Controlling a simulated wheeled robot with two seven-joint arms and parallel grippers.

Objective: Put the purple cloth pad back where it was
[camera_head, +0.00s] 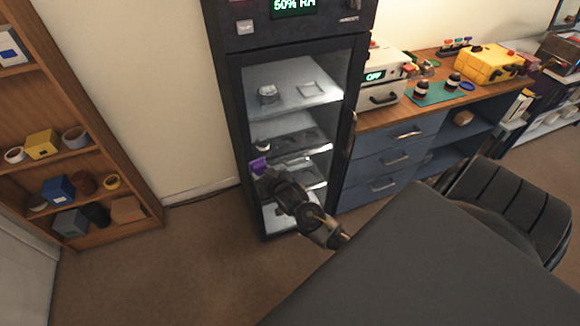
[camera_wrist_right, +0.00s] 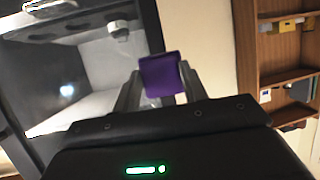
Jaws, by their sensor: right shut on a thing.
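The purple cloth pad (camera_head: 258,165) is small and bright purple. It also shows in the right wrist view (camera_wrist_right: 161,76), between the two fingers. My right gripper (camera_wrist_right: 158,88) is shut on the pad. In the head view the right gripper (camera_head: 261,172) is in front of the tall dark cabinet (camera_head: 227,110), at the left side of its lower shelves. I cannot tell whether the pad is inside the cabinet opening or just in front of it. My left gripper is not in view.
The cabinet's lit shelves (camera_head: 318,99) hold a few small items. A wooden bookshelf (camera_head: 130,180) stands at the left. A blue drawer bench (camera_head: 405,140) is at the right. Floor at left is clear.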

